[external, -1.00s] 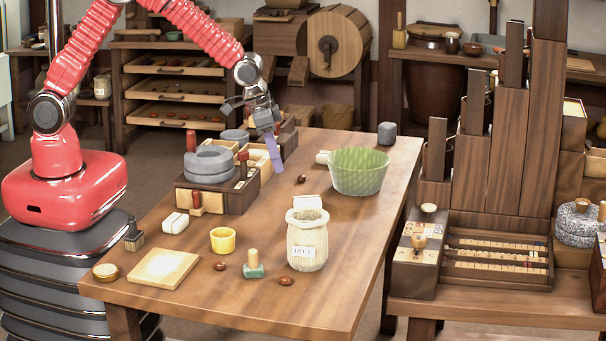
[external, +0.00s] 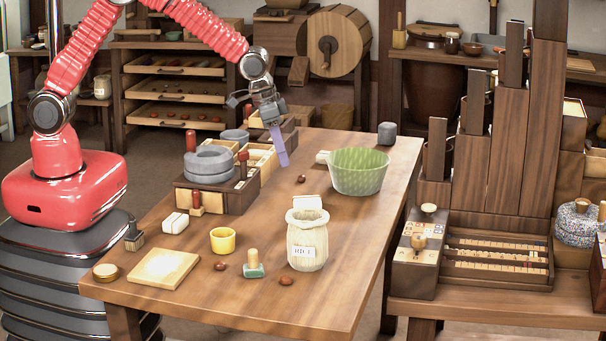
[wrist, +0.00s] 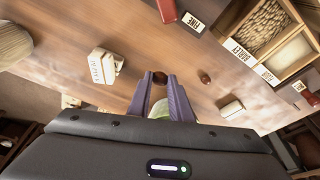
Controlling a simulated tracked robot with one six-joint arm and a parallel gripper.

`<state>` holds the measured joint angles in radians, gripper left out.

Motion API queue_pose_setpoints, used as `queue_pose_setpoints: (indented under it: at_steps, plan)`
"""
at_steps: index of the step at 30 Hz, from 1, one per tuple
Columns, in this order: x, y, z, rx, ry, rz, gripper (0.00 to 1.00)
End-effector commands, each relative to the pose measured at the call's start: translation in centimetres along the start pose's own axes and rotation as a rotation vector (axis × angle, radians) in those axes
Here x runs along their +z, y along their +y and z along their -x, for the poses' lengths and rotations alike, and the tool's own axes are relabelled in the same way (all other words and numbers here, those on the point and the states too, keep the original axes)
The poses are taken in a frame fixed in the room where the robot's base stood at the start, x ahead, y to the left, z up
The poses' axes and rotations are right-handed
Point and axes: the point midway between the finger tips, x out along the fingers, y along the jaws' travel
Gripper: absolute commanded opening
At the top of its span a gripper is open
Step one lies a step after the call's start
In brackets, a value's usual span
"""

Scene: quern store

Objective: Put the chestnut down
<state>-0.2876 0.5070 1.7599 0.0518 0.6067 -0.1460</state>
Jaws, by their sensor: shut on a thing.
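My gripper (external: 282,163) hangs above the table, between the dark wooden box and the green bowl. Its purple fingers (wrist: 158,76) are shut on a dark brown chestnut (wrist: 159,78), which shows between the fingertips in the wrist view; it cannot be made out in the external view. A loose chestnut (external: 301,179) lies on the table near the bowl. Two more chestnuts lie at the front, one beside the yellow cup (external: 220,266) and one near the sack (external: 286,281). One loose chestnut also shows right of the fingers in the wrist view (wrist: 204,76).
The green bowl (external: 358,172) stands right of my gripper. The wooden box (external: 238,196) with grey stones is left. A labelled sack (external: 307,246), yellow cup (external: 223,240), green-based stamp (external: 253,270) and board (external: 163,268) stand towards the front.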

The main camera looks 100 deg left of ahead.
Motion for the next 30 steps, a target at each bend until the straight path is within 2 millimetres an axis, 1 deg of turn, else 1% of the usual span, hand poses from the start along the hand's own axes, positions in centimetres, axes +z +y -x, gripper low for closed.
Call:
queue_pose_setpoints:
  at_steps: [12,18,30]
  plan:
    - [-7.8,-2.0,-1.6,-0.005,0.000,0.013,0.00]
    - [-11.2,-3.2,-2.3,-0.006,0.001,0.017,0.00]
    - [-16.8,-6.0,-3.7,-0.005,0.001,0.023,0.00]
